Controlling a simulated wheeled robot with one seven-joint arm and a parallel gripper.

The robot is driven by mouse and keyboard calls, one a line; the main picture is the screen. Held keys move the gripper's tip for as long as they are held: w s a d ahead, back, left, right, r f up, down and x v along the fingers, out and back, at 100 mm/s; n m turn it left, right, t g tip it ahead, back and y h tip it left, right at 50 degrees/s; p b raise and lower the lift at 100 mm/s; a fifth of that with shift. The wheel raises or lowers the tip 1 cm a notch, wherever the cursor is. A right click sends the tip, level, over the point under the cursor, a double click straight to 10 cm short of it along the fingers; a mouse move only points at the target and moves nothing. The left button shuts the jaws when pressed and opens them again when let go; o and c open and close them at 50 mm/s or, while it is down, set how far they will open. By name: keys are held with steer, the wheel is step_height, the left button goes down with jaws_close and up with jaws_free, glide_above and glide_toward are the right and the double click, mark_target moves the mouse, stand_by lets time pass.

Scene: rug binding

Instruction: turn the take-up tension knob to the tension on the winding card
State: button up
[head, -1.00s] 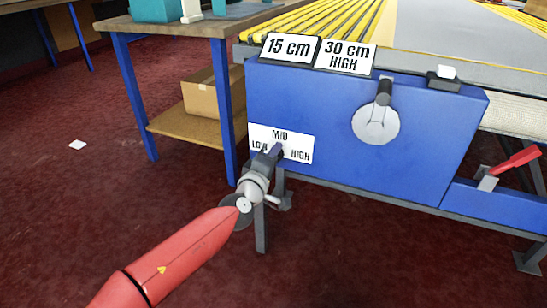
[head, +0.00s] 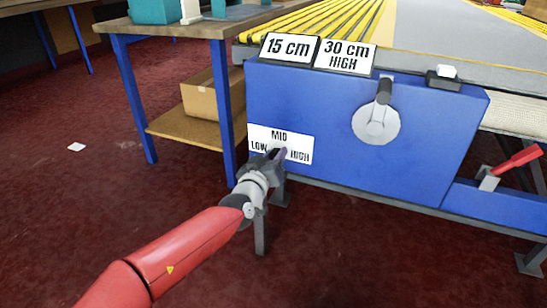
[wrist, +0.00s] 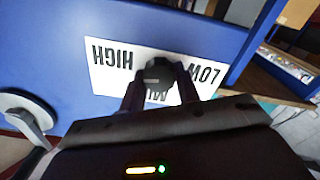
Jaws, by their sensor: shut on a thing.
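The tension knob (wrist: 152,70) is a dark round knob on a white label plate (head: 304,143) marked LOW, MID and HIGH, low on the blue machine housing. My gripper (head: 278,154) reaches it from the front and mostly hides it in the head view. In the wrist view my gripper (wrist: 160,80) has a finger on each side of the knob, shut on it. A short pale mark shows on the knob face; I cannot tell which word it points to. Two cards stand on the housing: one reads 15 cm (head: 289,47), the other 30 cm HIGH (head: 345,56).
A crank with a round pale disc (head: 376,125) is on the housing to the right of the plate. A red lever (head: 515,160) stands further right. A table (head: 180,27) with a cardboard box (head: 205,98) on its shelf is to the left. Open red carpet lies in front.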

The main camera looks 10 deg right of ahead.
steer(key=shift+m, duration=0.9)
steer(key=o, duration=1)
steer(key=shift+c, duration=0.2)
steer(key=p+v, duration=0.1)
steer(key=v, duration=0.7)
steer(key=shift+d, duration=0.1)
